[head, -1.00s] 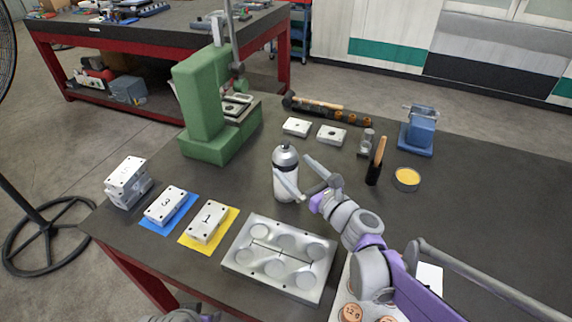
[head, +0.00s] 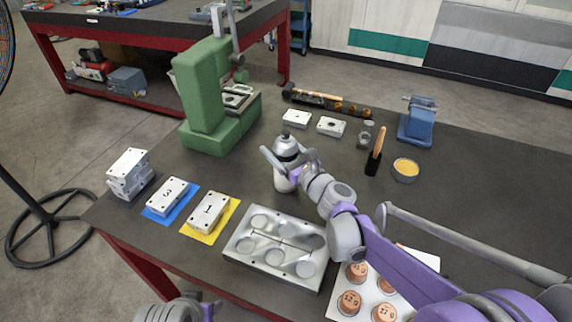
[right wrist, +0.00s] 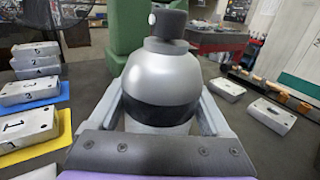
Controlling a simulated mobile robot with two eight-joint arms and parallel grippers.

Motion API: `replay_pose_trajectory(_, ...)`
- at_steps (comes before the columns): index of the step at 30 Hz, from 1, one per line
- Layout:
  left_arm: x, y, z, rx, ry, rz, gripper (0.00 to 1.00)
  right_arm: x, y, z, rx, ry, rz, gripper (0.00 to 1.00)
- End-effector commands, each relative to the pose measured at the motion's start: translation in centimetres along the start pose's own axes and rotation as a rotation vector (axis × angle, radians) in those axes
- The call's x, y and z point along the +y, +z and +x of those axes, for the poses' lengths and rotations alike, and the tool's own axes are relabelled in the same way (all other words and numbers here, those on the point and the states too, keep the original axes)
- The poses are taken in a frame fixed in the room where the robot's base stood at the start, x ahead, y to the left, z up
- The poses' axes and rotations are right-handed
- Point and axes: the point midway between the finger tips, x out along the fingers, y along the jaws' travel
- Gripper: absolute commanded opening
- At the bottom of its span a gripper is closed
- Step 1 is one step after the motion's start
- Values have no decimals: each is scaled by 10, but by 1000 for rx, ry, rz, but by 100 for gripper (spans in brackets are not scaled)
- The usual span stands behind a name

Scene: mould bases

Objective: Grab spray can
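The spray can (head: 286,150) is silver-white with a dark band and dark cap, upright on the dark table. It fills the middle of the right wrist view (right wrist: 162,80). My right gripper (head: 290,157) is around it, one finger on each side. In the right wrist view my right gripper's fingers (right wrist: 160,108) stand open, with slim gaps beside the can's body, so it does not look clamped. The can's lower part is hidden by the gripper. My left gripper (head: 182,310) shows only partly at the bottom edge; its fingers are not clear.
A green press (head: 205,100) stands behind left. A metal mould base (head: 275,247) lies in front of the can. Numbered blocks 3 (head: 167,195) and 1 (head: 210,212) lie on blue and yellow mats. A brush (head: 376,155), yellow-topped tin (head: 405,169) and blue vise (head: 417,122) are to the right.

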Motion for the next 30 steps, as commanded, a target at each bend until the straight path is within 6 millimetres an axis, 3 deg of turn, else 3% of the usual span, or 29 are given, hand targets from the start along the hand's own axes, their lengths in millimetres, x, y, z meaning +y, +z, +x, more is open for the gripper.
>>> replay_pose_trajectory(2,0,0,0,0,0,0,50,0,0,0,0,0,0,60)
replay_pose_trajectory(12,0,0,0,0,0,0,50,0,0,0,0,0,-1,0)
replay_pose_trajectory(22,0,-3,-4,2,0,0,50,0,6,1,-1,1,-1,0)
replay_pose_trajectory(30,0,-23,-30,16,0,0,50,-5,51,8,-3,3,-2,0)
